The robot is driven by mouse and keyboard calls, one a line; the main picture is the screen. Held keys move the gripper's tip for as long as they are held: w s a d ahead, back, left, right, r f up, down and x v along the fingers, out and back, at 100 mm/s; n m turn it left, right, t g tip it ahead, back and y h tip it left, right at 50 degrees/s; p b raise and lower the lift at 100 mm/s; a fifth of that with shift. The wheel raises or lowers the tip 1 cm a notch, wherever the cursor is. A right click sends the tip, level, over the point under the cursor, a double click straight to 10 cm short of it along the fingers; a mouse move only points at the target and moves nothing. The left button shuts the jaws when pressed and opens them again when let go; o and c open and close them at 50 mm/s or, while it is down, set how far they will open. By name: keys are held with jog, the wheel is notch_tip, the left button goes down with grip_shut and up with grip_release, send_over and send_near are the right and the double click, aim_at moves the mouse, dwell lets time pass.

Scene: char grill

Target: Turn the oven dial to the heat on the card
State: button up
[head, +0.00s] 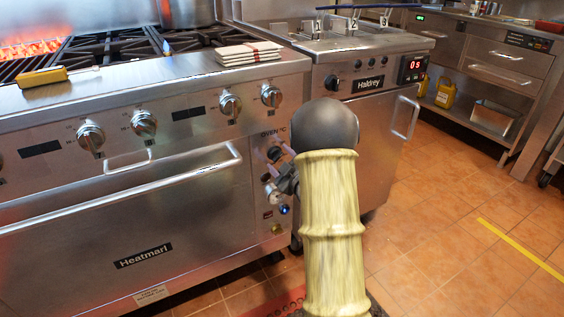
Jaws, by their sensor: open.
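The oven (130,240) is a stainless steel range with a long door handle. The dial's marks and pointer are too small to read. A second, metal knob (271,193) is lower on the panel, partly behind the gripper. I cannot make out a card with a heat on it.
Several burner knobs (231,104) line the front above the door handle (120,190), which ends close to my gripper. A folded cloth (248,53) and a yellow object (43,77) lie on the ledge. A fryer (362,130) stands at the right. Tiled floor (440,240) is open there.

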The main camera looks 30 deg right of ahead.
jog(key=shift+s, duration=0.1)
jog(key=s+b, duration=1)
jog(key=s, duration=0.7)
jog(key=shift+s+d, duration=0.15)
jog(key=shift+d, duration=0.15)
